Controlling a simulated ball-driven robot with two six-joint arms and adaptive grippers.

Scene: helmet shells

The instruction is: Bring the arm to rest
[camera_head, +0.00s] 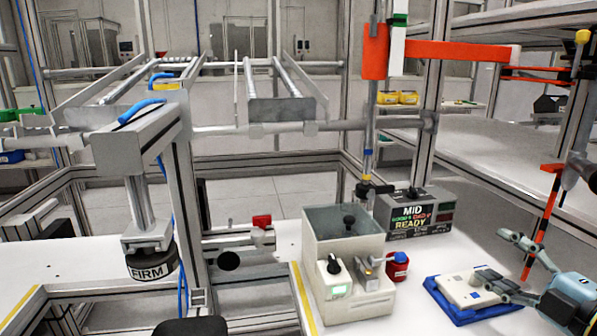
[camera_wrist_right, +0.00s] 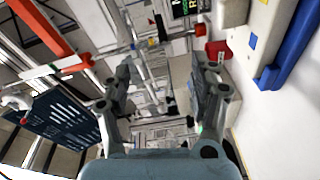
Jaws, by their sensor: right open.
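My right gripper (camera_head: 493,256) is at the lower right of the head view, with its two fingers spread apart and nothing between them. It shows open and empty in the right wrist view (camera_wrist_right: 165,75) too. In the head view it is above or beside a white device on a blue tray (camera_head: 450,311); I cannot tell whether they touch. My left gripper is not in view. No helmet shell can be made out.
A grey box station (camera_head: 345,262) with a switch stands mid-table, a red button (camera_head: 397,268) beside it. A display box (camera_head: 413,212) reads MID READY. A press pad (camera_head: 152,262) marked FIRM hangs left. An orange-black post (camera_head: 541,222) stands near my right gripper.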

